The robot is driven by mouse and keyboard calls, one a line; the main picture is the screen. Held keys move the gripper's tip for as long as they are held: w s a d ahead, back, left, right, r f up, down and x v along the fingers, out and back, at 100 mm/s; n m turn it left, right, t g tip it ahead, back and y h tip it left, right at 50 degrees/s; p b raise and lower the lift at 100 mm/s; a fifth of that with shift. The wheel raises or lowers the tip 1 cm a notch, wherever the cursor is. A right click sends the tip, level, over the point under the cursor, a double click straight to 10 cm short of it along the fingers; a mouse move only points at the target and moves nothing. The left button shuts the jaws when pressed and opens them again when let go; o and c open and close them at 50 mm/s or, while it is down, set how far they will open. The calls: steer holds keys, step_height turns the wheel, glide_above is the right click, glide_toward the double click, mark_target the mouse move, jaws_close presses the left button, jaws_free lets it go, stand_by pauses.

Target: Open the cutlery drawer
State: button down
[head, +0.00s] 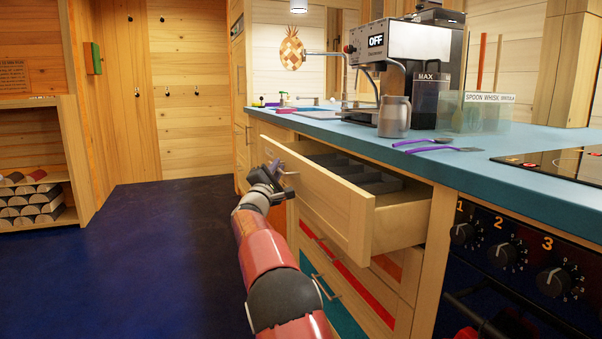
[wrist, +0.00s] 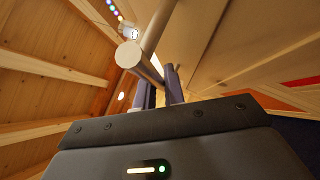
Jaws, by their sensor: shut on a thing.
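The cutlery drawer (head: 330,205) is the top wooden drawer under the blue counter in the head view. It stands well out from the cabinet, and a dark divided tray (head: 370,178) shows inside it. My gripper (head: 280,178) is at the outer face of the drawer, toward its far end. In the wrist view my gripper's two dark fingers (wrist: 160,92) are shut on the metal bar handle (wrist: 150,55). Part of the handle is hidden by the fingers. I cannot make out the tray's contents.
The blue counter (head: 460,160) carries a coffee machine (head: 400,45), a metal jug (head: 394,117), purple-handled utensils (head: 440,145) and a clear box (head: 475,112). Lower drawers with red (head: 340,262) and teal (head: 325,290) strips are closed. A stove (head: 520,255) is at right. The dark floor (head: 140,260) at left is clear.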

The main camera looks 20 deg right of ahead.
steer(key=a+p, duration=0.2)
steer(key=a, duration=1.6)
steer(key=shift+s+a, duration=0.35)
steer(key=c, duration=1.5)
jaws_free()
steer(key=b+v, duration=0.1)
steer(key=v, duration=0.6)
steer(key=shift+s+a+f, duration=0.2)
steer(key=shift+s, duration=0.05)
